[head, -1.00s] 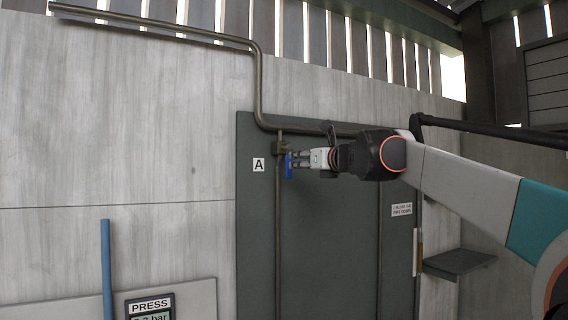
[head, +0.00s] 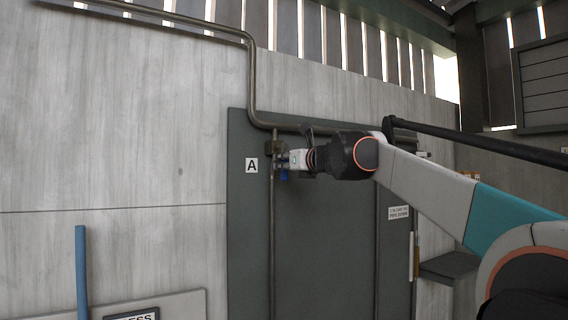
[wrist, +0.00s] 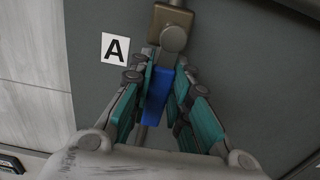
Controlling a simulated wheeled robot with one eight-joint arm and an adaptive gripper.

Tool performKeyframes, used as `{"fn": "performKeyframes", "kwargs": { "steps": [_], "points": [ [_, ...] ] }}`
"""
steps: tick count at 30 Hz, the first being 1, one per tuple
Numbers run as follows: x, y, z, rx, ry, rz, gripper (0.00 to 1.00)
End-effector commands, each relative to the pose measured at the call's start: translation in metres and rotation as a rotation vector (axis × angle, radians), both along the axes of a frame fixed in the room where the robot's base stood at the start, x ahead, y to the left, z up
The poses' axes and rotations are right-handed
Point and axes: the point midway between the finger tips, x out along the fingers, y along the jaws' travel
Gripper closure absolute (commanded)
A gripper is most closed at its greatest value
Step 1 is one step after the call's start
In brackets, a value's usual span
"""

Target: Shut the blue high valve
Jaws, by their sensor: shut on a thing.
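The blue valve handle (wrist: 156,96) shows in the wrist view between my gripper's teal-padded fingers. It hangs from a brass-coloured valve body (wrist: 169,22) with a round grey hub. My gripper (wrist: 163,80) is shut on the handle. In the head view my gripper (head: 284,161) reaches the valve from the right, and only a small blue part of the handle (head: 283,176) shows below the fingers. The valve body (head: 274,147) sits on a vertical pipe (head: 272,230), right of the "A" label (head: 251,166). My fingers hide part of the handle.
A dark panel (head: 330,240) lies behind the pipes. A thicker pipe (head: 251,80) bends down from the upper left and runs right above the valve. A small shelf (head: 450,266) juts out at the lower right. A blue post (head: 81,270) stands at the lower left.

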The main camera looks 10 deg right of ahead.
Motion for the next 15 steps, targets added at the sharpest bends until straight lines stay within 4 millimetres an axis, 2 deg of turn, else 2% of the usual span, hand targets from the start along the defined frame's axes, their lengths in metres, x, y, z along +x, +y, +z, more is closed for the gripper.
{"fn": "performKeyframes", "kwargs": {
  "steps": [8,15],
  "points": [
    [0.0002,-0.0003,0.0002,-0.009,-0.003,0.000,1.00],
    [0.0017,-0.0039,0.0013,-0.084,-0.027,0.000,1.00]
  ]
}}
